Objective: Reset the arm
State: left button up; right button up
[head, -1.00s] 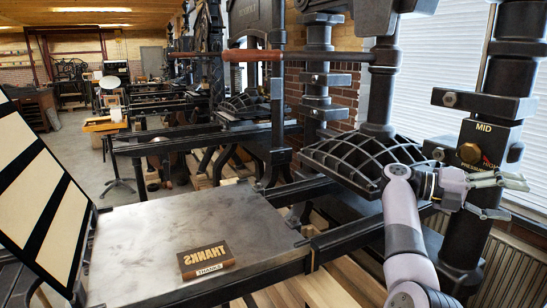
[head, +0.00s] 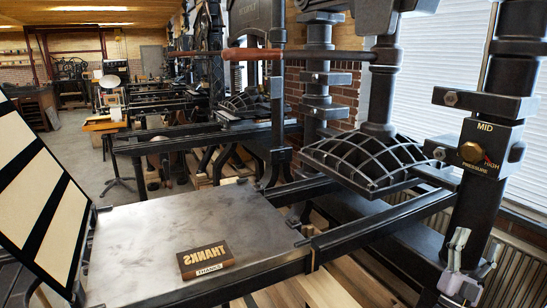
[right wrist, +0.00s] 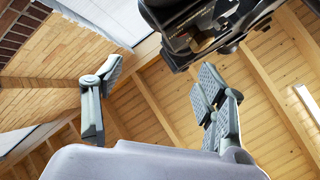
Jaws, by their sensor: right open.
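My right gripper (head: 473,252) is low at the right edge of the head view, in front of the press column and below the pressure dial (head: 471,152). It is open and empty, with its fingers pointing up. The right wrist view also shows my right gripper (right wrist: 160,95), its two fingers spread apart with nothing between them. The rest of the right arm is out of the head view. My left gripper is not in view.
The press bed (head: 170,235) holds a wooden block (head: 205,260) marked THANKS. A black rail (head: 385,225) runs beside it, under the ribbed platen (head: 365,160). A striped frame (head: 38,185) leans at left. A wooden-handled bar (head: 252,54) crosses above the bed.

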jog(key=w+a+f+n+y, duration=0.3)
jog(key=w+f+n+y, duration=0.4)
jog(key=f+n+y, duration=0.15)
jog(key=w+a+f+n+y, duration=0.3)
jog(key=w+f+n+y, duration=0.4)
jog(key=y, duration=0.3)
jog(key=s+a+f+n+g, duration=0.1)
jog(key=s+f+g, duration=0.45)
jog(key=f, duration=0.75)
jog(key=s+a+f+n+g, duration=0.2)
jog(key=s+f+g, duration=0.2)
jog(key=s+f, duration=0.55)
jog(key=s+a+f+g+y, duration=0.15)
jog(key=s+a+f, duration=0.35)
jog(key=s+f, duration=0.8)
jog(key=s+a+f+g, duration=0.3)
jog(key=s+a+f, duration=0.1)
jog(key=s+f, duration=0.85)
jog(key=s+a+g, duration=0.1)
jog(key=s+a, duration=0.1)
jog(key=s, duration=0.7)
jog(key=s+a+f+g+y+p, duration=0.1)
jog(key=s+a, duration=0.2)
jog(key=s, duration=0.6)
jog(key=s+a+f+g+p, duration=0.1)
jog(key=s+a+g, duration=0.1)
jog(key=s, duration=0.8)
jog(key=shift+a+f, duration=0.25)
jog(key=shift+a, duration=0.1)
jog(key=shift+n, duration=0.25)
